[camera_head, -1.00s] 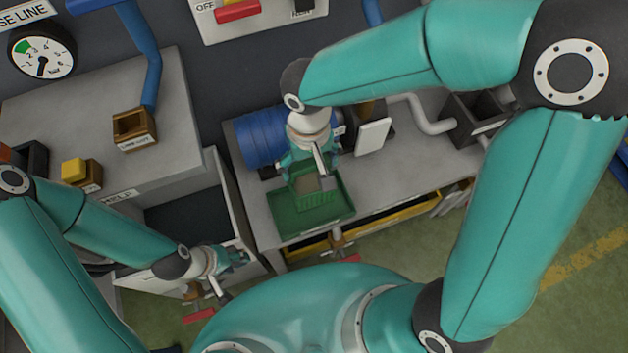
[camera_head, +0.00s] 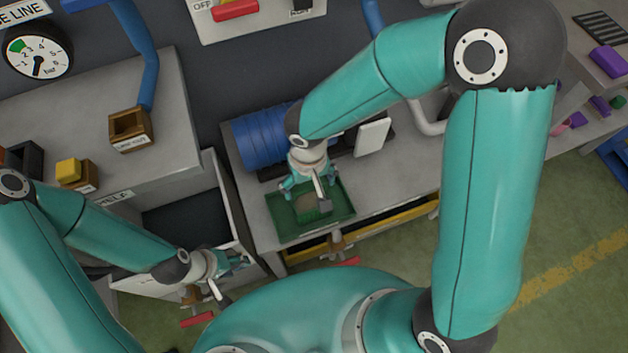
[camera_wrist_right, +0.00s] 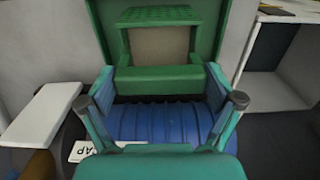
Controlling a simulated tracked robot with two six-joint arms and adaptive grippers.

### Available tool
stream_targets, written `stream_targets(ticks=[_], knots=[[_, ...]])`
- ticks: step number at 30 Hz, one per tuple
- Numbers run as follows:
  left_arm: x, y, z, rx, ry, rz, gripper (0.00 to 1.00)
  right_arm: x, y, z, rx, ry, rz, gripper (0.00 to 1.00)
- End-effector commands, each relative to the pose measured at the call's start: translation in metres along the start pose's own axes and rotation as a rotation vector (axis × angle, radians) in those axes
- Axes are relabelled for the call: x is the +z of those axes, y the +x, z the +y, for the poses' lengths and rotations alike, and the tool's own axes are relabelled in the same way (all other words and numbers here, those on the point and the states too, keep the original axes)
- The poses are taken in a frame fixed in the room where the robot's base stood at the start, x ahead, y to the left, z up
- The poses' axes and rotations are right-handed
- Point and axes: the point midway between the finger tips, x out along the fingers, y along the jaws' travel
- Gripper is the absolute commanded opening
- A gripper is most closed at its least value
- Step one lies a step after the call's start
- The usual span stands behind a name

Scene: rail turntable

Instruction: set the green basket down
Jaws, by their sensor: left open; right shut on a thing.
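The green basket (camera_head: 311,208) is an open box with a greyish-brown inside. My right gripper (camera_head: 308,190) is shut on it, and the gripper and wrist hide part of it in the head view. The basket is over or inside the green tray (camera_head: 343,207) on the bench; I cannot tell whether it touches the tray floor. In the right wrist view the basket (camera_wrist_right: 160,73) sits between my right fingers, with the tray wall (camera_wrist_right: 103,22) around it. My left gripper (camera_head: 238,262) is open and empty, low at the left by the open bin.
A blue ribbed drum (camera_head: 258,138) lies behind the tray on the bench (camera_head: 400,170). A white plate (camera_head: 372,136) stands to its right. A yellow strip (camera_head: 405,214) runs along the bench front. A grey cabinet with a brown box (camera_head: 130,130) stands at the left.

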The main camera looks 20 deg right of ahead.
Motion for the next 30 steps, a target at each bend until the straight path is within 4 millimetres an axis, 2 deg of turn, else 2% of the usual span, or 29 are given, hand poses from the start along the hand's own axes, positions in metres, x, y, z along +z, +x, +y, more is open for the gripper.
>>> stream_targets(ticks=[2,3,4,14,18,23,30], knots=[[0.000,0.004,-0.001,0.000,0.000,0.000,0.46,0.000,0.003,0.000,0.000,0.000,0.001,0.21],[0.000,0.002,-0.001,0.000,0.000,0.000,0.46,0.000,0.001,0.000,0.000,0.000,0.001,0.97],[0.000,0.002,-0.001,0.000,0.000,0.000,0.46,0.000,0.001,0.000,0.000,0.000,0.000,1.00],[0.000,0.001,-0.001,0.000,0.000,0.000,0.46,0.000,0.001,0.000,0.000,0.000,0.000,1.00],[0.000,-0.002,0.001,0.000,0.000,0.000,0.46,-0.001,-0.006,0.000,0.000,0.001,0.002,1.00],[0.000,-0.006,0.002,0.000,0.000,0.000,0.46,-0.001,-0.029,0.000,0.000,0.002,0.005,1.00],[0.000,-0.011,0.004,0.000,0.000,0.000,0.46,-0.001,-0.079,0.000,-0.001,0.002,0.006,1.00]])
